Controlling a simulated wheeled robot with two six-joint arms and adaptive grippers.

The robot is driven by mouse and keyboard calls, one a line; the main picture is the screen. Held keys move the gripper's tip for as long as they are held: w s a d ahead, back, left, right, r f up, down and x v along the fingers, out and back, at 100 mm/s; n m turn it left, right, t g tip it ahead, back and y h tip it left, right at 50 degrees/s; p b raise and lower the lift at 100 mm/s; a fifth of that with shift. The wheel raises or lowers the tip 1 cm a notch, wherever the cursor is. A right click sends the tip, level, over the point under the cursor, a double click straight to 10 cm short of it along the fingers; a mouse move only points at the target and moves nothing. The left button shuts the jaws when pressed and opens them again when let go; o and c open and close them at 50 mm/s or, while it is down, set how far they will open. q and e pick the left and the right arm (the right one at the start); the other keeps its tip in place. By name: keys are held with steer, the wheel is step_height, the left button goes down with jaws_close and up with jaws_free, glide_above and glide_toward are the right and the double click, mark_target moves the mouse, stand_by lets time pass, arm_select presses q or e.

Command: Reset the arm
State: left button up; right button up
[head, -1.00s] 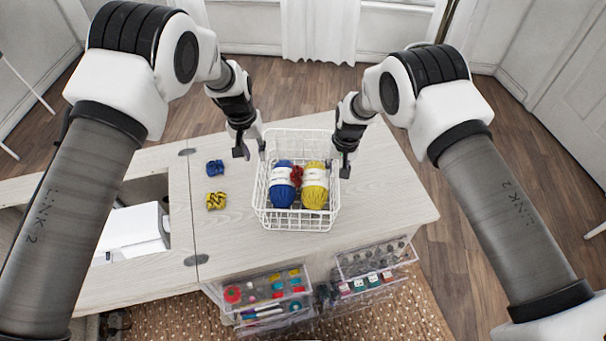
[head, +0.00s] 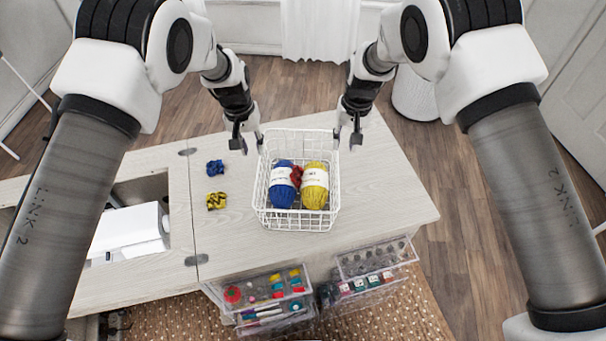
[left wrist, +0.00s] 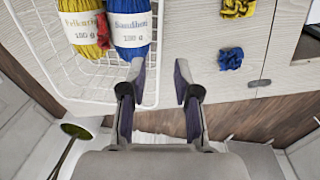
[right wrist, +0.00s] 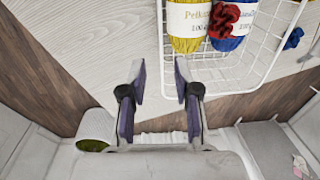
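My left gripper (head: 245,143) is open and empty above the table, at the back left of the white wire basket (head: 263,212). In the left wrist view its two fingers (left wrist: 160,82) stand apart with nothing between them. My right gripper (head: 347,138) is open and empty at the basket's back right. In the right wrist view its fingers (right wrist: 159,80) are also apart and empty. A blue yarn ball (head: 282,190) and a yellow yarn ball (head: 315,190) lie in the basket. A red scrunchie (right wrist: 226,20) lies between them.
A blue scrunchie (head: 215,168) and a yellow scrunchie (head: 216,200) lie on the table (head: 385,190) left of the basket. A white sewing machine (head: 130,228) sits in the cabinet opening. Clear drawers (head: 265,300) are open at the front. A white bin (head: 413,95) stands behind.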

stand_by(0.3)
